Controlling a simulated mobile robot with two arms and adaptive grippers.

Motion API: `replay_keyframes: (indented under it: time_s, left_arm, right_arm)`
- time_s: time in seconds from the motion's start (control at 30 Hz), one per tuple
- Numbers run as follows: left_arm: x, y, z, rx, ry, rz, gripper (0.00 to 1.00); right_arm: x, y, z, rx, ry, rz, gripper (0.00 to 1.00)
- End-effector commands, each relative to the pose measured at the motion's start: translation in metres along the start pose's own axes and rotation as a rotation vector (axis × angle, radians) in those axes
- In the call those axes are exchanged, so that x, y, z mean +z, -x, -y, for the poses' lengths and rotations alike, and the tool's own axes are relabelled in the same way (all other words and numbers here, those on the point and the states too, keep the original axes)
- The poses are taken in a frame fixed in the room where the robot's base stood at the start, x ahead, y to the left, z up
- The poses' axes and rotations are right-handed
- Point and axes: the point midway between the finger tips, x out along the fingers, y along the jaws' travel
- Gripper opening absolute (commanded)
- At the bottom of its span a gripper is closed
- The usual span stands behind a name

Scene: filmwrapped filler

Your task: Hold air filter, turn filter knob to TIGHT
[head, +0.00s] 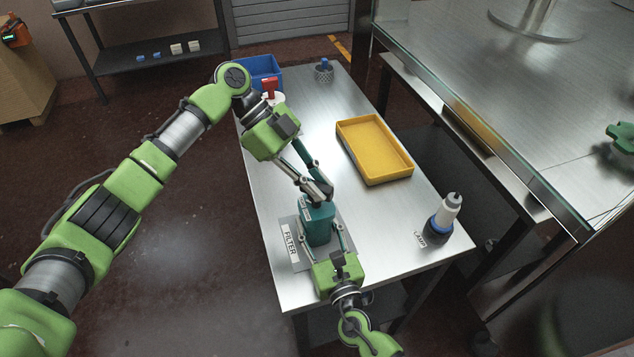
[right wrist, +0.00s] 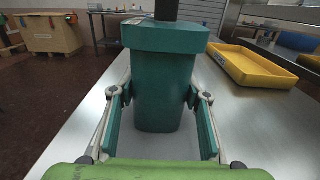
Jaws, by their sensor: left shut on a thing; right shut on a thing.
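The teal air filter (head: 319,226) stands upright on a grey plate labelled FILTER (head: 291,246) near the table's front left. It fills the middle of the right wrist view (right wrist: 165,85), with a wider lid and a dark post (right wrist: 166,9) on top. My right gripper (head: 322,236) comes from the front, its fingers shut on both sides of the filter body. My left gripper (head: 317,193) comes down from behind, shut on the knob at the filter's top. The fingers largely hide the knob, and I cannot read its setting.
A yellow tray (head: 374,177) lies behind and to the right. A white and dark lamp-like object (head: 443,216) stands at the right edge. A blue bin (head: 262,66) and a mesh cup (head: 323,74) stand at the back. The table between is clear.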

Motion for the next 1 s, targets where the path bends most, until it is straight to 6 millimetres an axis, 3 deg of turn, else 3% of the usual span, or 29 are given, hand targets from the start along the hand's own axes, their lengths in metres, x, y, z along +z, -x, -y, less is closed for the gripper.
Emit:
replay_keyframes:
  time_s: [0.2, 0.23, 0.3, 0.73, 1.0]
  left_arm:
    - [0.005, 0.0, 0.0, -0.002, 0.007, 0.008, 0.0]
    - [0.005, 0.0, 0.0, -0.002, 0.007, 0.008, 0.17]
    - [0.005, 0.0, 0.0, -0.002, 0.007, 0.008, 0.32]
    - [0.001, 0.007, 0.001, -0.004, 0.004, 0.003, 0.32]
    - [0.002, 0.059, 0.001, -0.006, 0.005, 0.004, 0.32]
  right_arm:
    - [0.0, 0.0, 0.002, -0.004, -0.001, 0.002, 0.15]
    - [0.0, 0.0, 0.002, -0.004, -0.001, 0.002, 0.15]
    - [0.0, 0.0, 0.002, -0.004, -0.001, 0.002, 0.15]
    - [0.0, 0.0, 0.001, -0.002, -0.001, 0.001, 0.15]
    - [0.0, 0.0, 0.0, -0.001, -0.001, 0.001, 0.15]
